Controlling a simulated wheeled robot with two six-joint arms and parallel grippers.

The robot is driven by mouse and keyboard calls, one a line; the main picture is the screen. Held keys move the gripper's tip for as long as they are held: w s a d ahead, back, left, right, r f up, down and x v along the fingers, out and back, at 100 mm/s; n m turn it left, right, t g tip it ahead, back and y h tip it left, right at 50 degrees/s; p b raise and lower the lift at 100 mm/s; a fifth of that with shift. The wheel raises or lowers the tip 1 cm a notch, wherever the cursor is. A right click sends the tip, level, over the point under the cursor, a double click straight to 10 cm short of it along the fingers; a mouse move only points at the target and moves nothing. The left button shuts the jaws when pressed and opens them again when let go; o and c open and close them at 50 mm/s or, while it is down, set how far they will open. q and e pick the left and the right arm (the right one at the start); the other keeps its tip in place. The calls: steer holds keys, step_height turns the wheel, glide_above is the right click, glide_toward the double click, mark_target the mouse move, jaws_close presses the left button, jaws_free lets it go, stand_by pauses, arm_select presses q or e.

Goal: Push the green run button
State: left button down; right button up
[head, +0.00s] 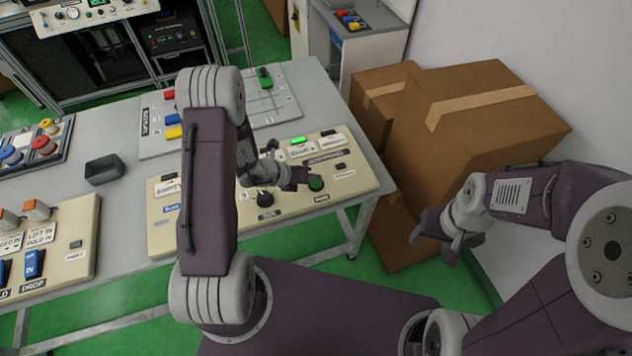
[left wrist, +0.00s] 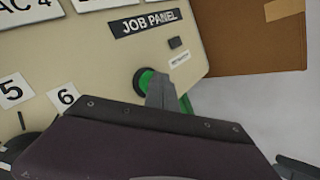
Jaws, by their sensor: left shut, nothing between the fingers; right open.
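The green run button (head: 316,183) sits in a dark ring near the right front corner of the cream job panel (head: 352,181). In the left wrist view the button (left wrist: 145,78) is partly hidden behind the fingers. My left gripper (head: 305,174) is shut and empty, with its tips right at the button. In the left wrist view the tips of my left gripper (left wrist: 158,85) overlap the button's right part; I cannot tell whether they touch it. My right gripper (head: 432,245) is open and empty, off to the right, away from the table.
A black knob (head: 265,199) is left of the button on the same panel. Cardboard boxes (head: 490,130) stand right of the table. Green floor (head: 340,262) shows in front.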

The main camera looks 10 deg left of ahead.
mark_target(313, 184)
arm_select(q)
steer(key=shift+f, duration=0.2)
steer(key=shift+r, duration=0.2)
steer(key=shift+r+p, duration=0.55)
steer(key=shift+r, duration=0.2)
step_height(313, 184, up, 5)
steer(key=p, duration=0.4)
steer(key=shift+r, duration=0.1)
stand_by(0.3)
stand_by(0.5)
